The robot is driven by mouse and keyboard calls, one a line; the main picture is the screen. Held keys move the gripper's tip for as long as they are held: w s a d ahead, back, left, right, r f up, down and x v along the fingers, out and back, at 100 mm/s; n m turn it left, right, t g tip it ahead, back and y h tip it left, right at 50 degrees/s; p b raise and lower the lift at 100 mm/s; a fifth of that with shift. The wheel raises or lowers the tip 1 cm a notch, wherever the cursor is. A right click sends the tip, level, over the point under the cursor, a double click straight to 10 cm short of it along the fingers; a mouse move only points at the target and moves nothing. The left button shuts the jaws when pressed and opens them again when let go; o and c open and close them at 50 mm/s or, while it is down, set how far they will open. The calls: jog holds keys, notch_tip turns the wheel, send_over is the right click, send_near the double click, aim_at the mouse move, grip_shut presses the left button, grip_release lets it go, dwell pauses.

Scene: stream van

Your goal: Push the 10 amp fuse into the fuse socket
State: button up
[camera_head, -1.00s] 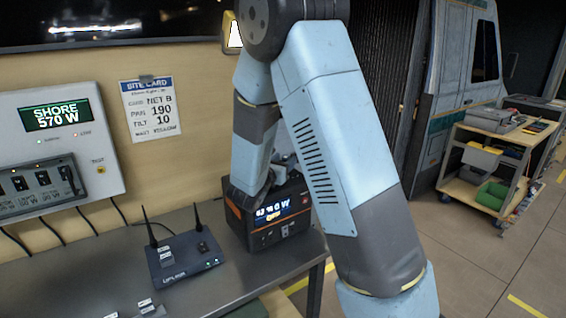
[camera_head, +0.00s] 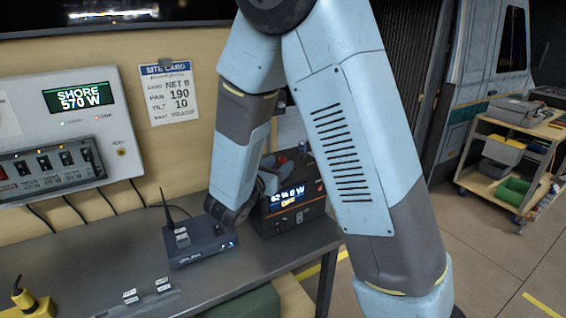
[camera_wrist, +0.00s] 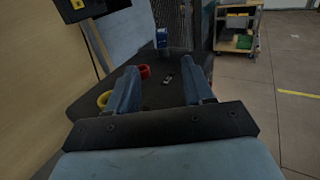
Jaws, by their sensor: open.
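My gripper (camera_wrist: 162,76) is open in the wrist view, its two blue fingers wide apart with nothing held between them. A small grey-white piece (camera_wrist: 167,79) lies on the dark surface beyond, between the fingers as seen; it is too small to tell whether it is the 10 amp fuse. I cannot make out the fuse socket. In the head view my forearm covers part of the bench, and my gripper (camera_head: 268,178) shows only in part, near the orange-and-black power station (camera_head: 290,213). A dark grey block with small white labels (camera_head: 140,301) lies at the bench's front.
A router with an antenna (camera_head: 200,248) stands left of the power station. In the wrist view a red ring (camera_wrist: 144,71), a yellow ring (camera_wrist: 104,98) and a blue can (camera_wrist: 162,38) are near the fingers. A wall panel (camera_head: 60,140) is at left; bare bench (camera_head: 100,240) lies below it.

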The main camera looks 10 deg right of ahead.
jog(key=shift+s+a+f, duration=0.15)
jog(key=shift+s+f, duration=0.05)
jog(key=shift+f, duration=0.05)
jog(key=shift+c, duration=0.3)
